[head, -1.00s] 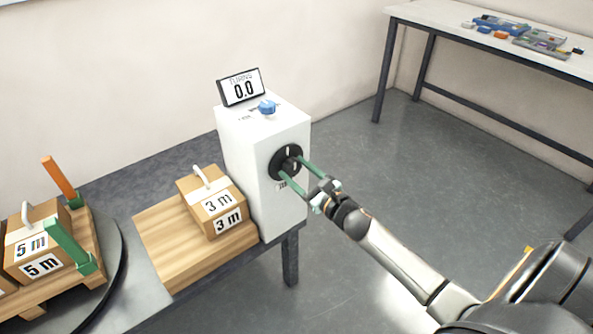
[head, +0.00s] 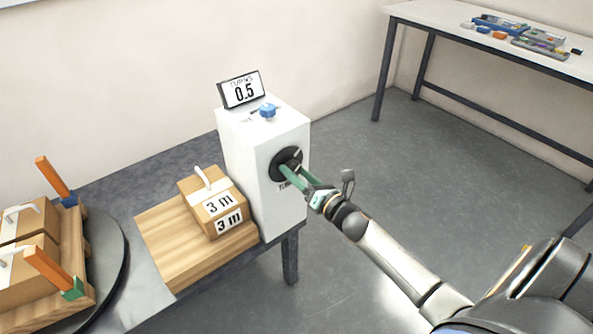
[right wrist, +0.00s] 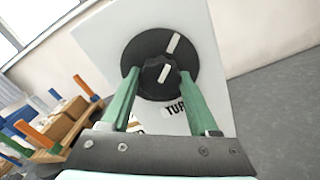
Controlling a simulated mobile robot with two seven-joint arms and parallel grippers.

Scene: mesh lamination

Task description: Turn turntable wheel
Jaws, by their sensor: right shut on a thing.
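The turntable wheel (head: 287,163) is a black disc with a central knob on the side of a white box (head: 262,140). In the right wrist view the knob (right wrist: 159,77) carries a white mark, and another mark is on the disc. My right gripper (head: 292,172) has its green fingers on both sides of the knob and is shut on it; it also shows in the right wrist view (right wrist: 158,80). The display (head: 241,90) on the box reads 0.5. The round turntable (head: 110,245) at the left bears a wooden pallet with boxes. My left gripper is not in view.
A cardboard box (head: 212,200) marked 3 m stands on a wooden board (head: 180,254) beside the white box. A blue knob (head: 267,110) sits on top of the white box. A far table (head: 440,25) holds small parts. The floor at right is clear.

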